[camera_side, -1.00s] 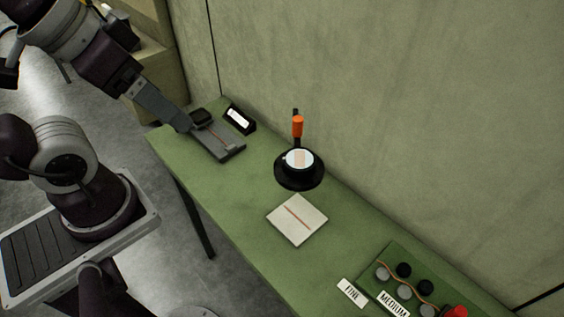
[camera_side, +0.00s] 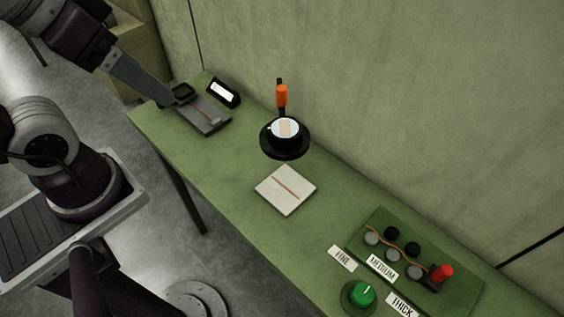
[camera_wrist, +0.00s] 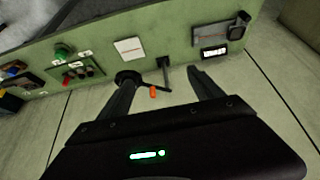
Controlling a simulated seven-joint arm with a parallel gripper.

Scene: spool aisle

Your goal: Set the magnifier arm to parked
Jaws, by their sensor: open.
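The magnifier arm (camera_side: 281,100) stands at the back of the green bench in the side view, with an orange grip on a dark post. Its round black lens head (camera_side: 285,137) lies in front of the post, over the bench. In the wrist view the orange grip (camera_wrist: 153,91) and the dark lens head (camera_wrist: 127,77) show between and behind my fingers. My gripper (camera_wrist: 162,79) is open and empty. In the side view its grey finger (camera_side: 143,81) overlaps the left end of the bench. Contact with the magnifier cannot be told.
A white pad with a red line (camera_side: 285,190) lies before the magnifier. A grey slide device (camera_side: 207,115) and a small display (camera_side: 223,93) sit at the left end. A green panel with pegs (camera_side: 447,290), labels and a green knob (camera_side: 362,294) are at right. A wall stands behind.

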